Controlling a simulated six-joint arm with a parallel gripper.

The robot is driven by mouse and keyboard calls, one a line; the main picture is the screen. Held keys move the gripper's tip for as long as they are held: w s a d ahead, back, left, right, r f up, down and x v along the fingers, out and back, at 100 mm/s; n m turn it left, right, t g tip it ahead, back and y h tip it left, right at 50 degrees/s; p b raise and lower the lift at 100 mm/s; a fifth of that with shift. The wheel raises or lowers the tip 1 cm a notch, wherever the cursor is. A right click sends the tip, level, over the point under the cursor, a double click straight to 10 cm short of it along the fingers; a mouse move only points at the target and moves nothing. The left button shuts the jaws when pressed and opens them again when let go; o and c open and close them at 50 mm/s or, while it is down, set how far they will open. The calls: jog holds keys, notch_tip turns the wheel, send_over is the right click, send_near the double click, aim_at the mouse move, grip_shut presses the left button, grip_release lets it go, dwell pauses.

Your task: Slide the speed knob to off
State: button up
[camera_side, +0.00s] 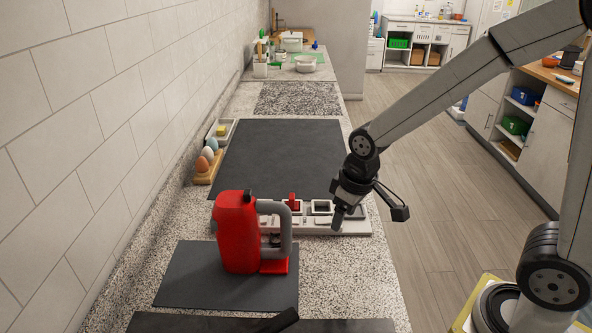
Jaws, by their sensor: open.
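A red appliance (236,232) with a grey looped handle (287,232) stands upright on a dark mat (185,280) at the front of the counter. A small dark part (248,196) shows at its top. I cannot tell which part is the speed knob; it is too small or hidden in this view. My gripper (338,216) points down over the right end of a pale tray, to the right of the appliance and apart from it. It is open, with nothing seen between its fingers.
The pale tray (355,226) behind the appliance has several compartments, and a small red item (292,202) stands at it. A large dark mat (280,150) lies clear beyond. An egg holder (203,177) is by the tiled wall. A dark object (279,321) lies at the front edge.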

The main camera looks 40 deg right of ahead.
aim_at(247, 191)
jog(key=w+a+r+n, duration=0.2)
jog(key=w+a+r, duration=0.2)
jog(key=w+a+r+n+g, duration=0.1)
jog(key=w+a+r+n, duration=0.1)
jog(key=w+a+r, duration=0.2)
jog(key=w+a+r+n+g, duration=0.1)
jog(key=w+a+r+n, duration=0.1)
jog(key=w+a+r, duration=0.2)
jog(key=shift+w+a+r+n, duration=0.1)
jog(key=shift+w+r+n, duration=0.1)
jog(key=shift+w, duration=0.25)
jog(key=shift+w+r+n, duration=0.1)
jog(key=shift+w+n, duration=0.1)
jog(key=shift+w, duration=0.2)
jog(key=shift+w+a+r, duration=0.15)
jog(key=shift+a+r, duration=0.2)
jog(key=shift+f, duration=0.1)
jog(key=shift+f, duration=3.85)
jog(key=shift+c, duration=0.2)
grip_shut()
